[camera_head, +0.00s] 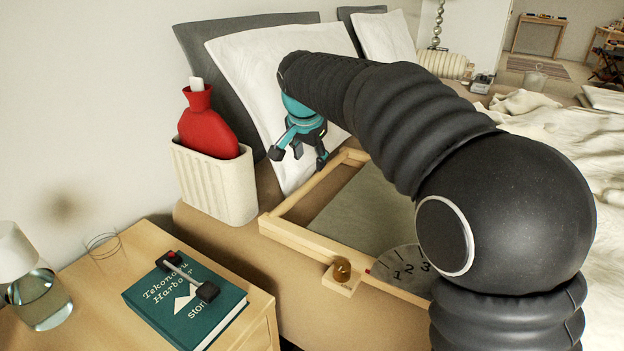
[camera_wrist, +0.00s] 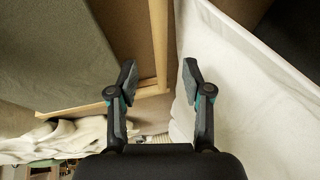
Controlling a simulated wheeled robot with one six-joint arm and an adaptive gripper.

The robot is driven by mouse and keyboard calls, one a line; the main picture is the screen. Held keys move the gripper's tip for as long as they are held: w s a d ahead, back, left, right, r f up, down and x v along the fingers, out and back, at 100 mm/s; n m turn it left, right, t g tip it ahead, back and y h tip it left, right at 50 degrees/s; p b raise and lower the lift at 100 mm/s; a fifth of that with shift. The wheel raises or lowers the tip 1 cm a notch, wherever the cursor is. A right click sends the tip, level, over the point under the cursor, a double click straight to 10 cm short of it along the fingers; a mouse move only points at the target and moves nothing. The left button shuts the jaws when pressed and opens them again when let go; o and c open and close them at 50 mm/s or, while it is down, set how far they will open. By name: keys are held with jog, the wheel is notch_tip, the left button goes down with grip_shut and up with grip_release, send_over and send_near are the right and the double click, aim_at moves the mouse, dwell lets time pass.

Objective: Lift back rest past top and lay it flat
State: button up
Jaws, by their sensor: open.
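The back rest is a pale wooden frame with a grey-green panel (camera_head: 355,213), lying on the bed in the head view. My arm hides its right side. I cannot tell its exact tilt. A dial marked with numbers (camera_head: 398,264) sits at its near edge. In the wrist view the green panel (camera_wrist: 55,55) fills the upper left, and a wooden bar (camera_wrist: 159,35) runs down beyond the gap between my fingers. My gripper (camera_head: 298,158) is open and empty, in front of the white pillow and near the frame's far-left end. Its two fingers (camera_wrist: 159,80) stand apart in the wrist view.
A white pillow (camera_head: 245,60) leans beside my gripper. A ribbed cream bin (camera_head: 215,185) holds a red hot-water bottle (camera_head: 207,125). A nightstand (camera_head: 100,285) at lower left carries a teal book (camera_head: 185,305) and a lamp (camera_head: 30,285). A small wooden block with an amber knob (camera_head: 342,270) adjoins the frame.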

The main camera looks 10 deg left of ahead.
aim_at(312, 180)
jog(key=x, duration=0.9)
jog(key=shift+w+f, duration=0.1)
jog(key=shift+f, duration=0.15)
grip_shut()
